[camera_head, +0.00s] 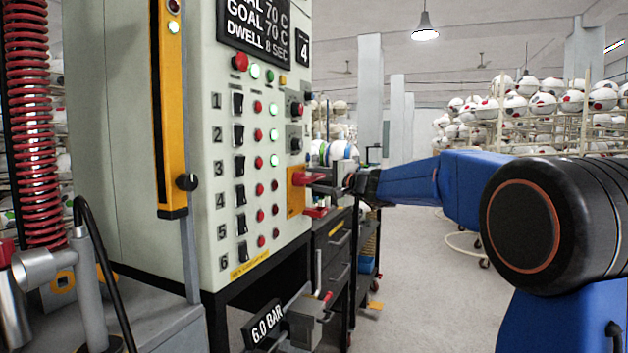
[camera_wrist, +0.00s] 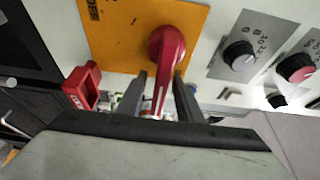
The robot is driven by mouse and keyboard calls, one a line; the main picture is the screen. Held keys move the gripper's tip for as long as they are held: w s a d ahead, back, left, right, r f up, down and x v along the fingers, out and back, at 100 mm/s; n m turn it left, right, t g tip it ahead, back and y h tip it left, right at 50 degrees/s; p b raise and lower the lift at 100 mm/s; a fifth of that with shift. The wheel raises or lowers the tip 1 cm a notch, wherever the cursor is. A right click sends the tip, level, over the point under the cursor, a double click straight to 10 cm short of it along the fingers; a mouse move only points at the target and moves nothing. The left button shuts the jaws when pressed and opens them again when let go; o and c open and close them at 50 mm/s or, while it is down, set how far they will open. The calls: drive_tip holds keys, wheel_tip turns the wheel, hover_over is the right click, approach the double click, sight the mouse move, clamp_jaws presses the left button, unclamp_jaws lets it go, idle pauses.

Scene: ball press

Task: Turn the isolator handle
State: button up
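The red isolator handle (camera_head: 303,178) sits on a yellow plate (camera_head: 294,203) at the lower right of the grey control panel. In the wrist view the handle (camera_wrist: 168,48) has its round hub on the yellow plate (camera_wrist: 117,38), and its lever points down toward my camera. My gripper (camera_head: 328,180) is at the handle. In the wrist view its two dark fingers (camera_wrist: 160,88) stand on either side of the lever, with gaps showing beside it, so the gripper looks open around it. The lever's far end is partly hidden by the gripper body.
A red block-like piece (camera_wrist: 81,88) hangs left of the handle, close to the left finger. Black knobs (camera_wrist: 240,56) are at the right. In the head view, switches (camera_head: 239,136) and lamps cover the panel. A dark drawer cabinet (camera_head: 333,250) stands below. Open floor (camera_head: 430,260) lies right.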

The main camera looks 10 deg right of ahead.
clamp_jaws()
idle(0.4)
drive_tip(key=m, duration=0.1)
drive_tip(key=f+m+g, duration=0.1)
drive_tip(key=m, duration=0.1)
drive_tip(key=shift+a+f+h, duration=0.1)
drive_tip(key=shift+f+h, duration=0.1)
drive_tip(key=shift+h, duration=0.1)
drive_tip(key=m, duration=0.1)
drive_tip(key=f+m+g, duration=0.1)
drive_tip(key=s+m+g, duration=0.1)
drive_tip(key=m, duration=0.1)
drive_tip(key=shift+a+f, duration=0.3)
drive_tip(key=shift+f, duration=0.1)
drive_tip(key=m+g, duration=0.1)
drive_tip(key=s+f+m+g, duration=0.1)
drive_tip(key=m, duration=0.1)
drive_tip(key=shift+a, duration=0.4)
drive_tip(key=shift+s+a+f+m+g+y, duration=0.1)
drive_tip(key=shift+s+a+m+g+y, duration=0.1)
drive_tip(key=shift+s+m+g+y, duration=0.25)
drive_tip(key=shift+s+a+m+g+y, duration=0.15)
drive_tip(key=shift+m+g, duration=0.2)
drive_tip(key=shift+m, duration=0.35)
drive_tip(key=shift+s+a+f+m+g+y, duration=0.1)
drive_tip(key=shift+s+a+m+g+y, duration=0.1)
drive_tip(key=shift+m+g+y, duration=0.25)
